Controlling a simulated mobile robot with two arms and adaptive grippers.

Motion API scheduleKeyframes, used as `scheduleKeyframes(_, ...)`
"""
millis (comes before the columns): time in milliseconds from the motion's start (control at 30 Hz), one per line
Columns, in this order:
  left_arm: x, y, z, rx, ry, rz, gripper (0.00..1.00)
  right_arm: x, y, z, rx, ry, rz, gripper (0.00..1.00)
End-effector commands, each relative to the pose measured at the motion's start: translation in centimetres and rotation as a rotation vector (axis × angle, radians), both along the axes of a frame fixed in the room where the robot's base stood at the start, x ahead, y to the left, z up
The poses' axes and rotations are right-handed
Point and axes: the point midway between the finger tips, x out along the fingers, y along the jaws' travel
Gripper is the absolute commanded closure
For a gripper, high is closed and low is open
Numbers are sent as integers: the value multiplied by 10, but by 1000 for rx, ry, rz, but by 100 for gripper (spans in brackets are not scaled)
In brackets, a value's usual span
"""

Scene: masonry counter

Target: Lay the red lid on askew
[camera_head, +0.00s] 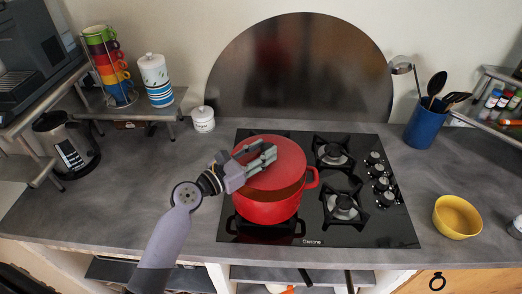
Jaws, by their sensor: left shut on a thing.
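The red pot (268,210) stands upright on the left part of the black gas hob (390,226). The red lid (287,165) is over the pot's mouth, set toward the back, and a dark strip of the pot's inside shows along the front rim. I cannot tell whether the lid touches the rim. My left gripper (264,158) reaches in from the left over the lid and is shut on it; its fingers hide the lid's knob. My right gripper is not in view.
A yellow bowl (457,217) stands right of the hob. A blue utensil pot (425,125) and a small white jar (203,119) stand behind. A round metal splash plate (300,65) rises behind the hob.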

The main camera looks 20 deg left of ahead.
Motion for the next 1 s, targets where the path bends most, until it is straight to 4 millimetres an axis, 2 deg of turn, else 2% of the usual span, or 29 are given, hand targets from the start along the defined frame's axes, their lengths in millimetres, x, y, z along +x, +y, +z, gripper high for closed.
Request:
scheduleKeyframes(33,0,0,0,-2,-2,1,100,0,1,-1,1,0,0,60)
scheduleKeyframes(67,0,0,1,-2,-2,1,65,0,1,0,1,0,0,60)
scheduleKeyframes(367,0,0,0,-1,0,0,45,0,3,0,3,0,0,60)
scheduleKeyframes(767,-5,3,-3,1,4,0,43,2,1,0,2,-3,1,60)
scheduleKeyframes(867,-16,9,-3,1,5,1,43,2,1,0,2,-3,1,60)
scheduleKeyframes(1000,-41,23,-3,2,6,1,43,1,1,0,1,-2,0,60)
